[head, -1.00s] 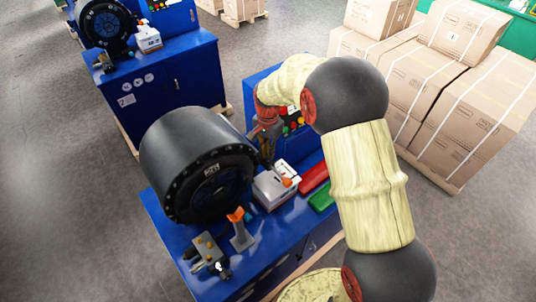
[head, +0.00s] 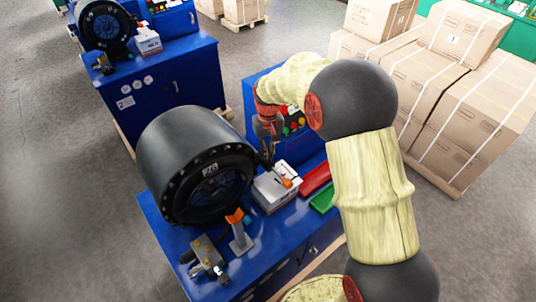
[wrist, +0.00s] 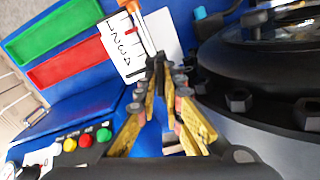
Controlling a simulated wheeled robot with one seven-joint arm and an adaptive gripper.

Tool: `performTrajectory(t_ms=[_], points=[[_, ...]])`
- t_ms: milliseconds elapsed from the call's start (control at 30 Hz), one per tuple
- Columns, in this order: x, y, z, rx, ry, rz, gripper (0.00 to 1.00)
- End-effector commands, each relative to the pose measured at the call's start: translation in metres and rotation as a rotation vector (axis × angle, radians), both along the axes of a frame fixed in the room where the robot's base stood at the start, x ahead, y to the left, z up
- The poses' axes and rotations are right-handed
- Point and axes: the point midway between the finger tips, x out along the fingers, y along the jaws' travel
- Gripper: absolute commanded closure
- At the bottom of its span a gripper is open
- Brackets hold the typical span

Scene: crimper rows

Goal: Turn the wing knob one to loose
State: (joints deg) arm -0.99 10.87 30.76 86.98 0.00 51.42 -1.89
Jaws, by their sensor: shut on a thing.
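My gripper (head: 269,153) points down beside the front rim of the black crimper head (head: 180,150), above the back end of a grey box (head: 274,190). In the wrist view my fingers (wrist: 162,68) close together on a small dark piece, which I take to be the wing knob; the dark tips hide most of it. Just beyond the tips lie the box's white number plate (wrist: 132,50) and a metal lever with an orange end (wrist: 129,6). The lever's orange ball also shows in the head view (head: 287,183). The knob's angle cannot be read.
A red tray (head: 316,178) and a green tray (head: 323,200) lie right of the box. An orange-topped stand (head: 238,232) and a small valve block (head: 205,255) stand in front. The black rim with its bolts (wrist: 238,100) is close on the wrist view's right.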

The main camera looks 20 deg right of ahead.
Motion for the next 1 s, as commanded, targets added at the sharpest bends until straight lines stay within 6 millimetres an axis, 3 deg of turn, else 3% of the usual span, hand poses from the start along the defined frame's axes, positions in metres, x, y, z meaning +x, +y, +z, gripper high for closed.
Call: performTrajectory(t_ms=[400,1000], points=[[0.0011,0.0001,0.0008,-0.001,-0.003,0.275,1.00],[0.0012,0.0001,0.0014,-0.001,-0.004,0.359,1.00]])
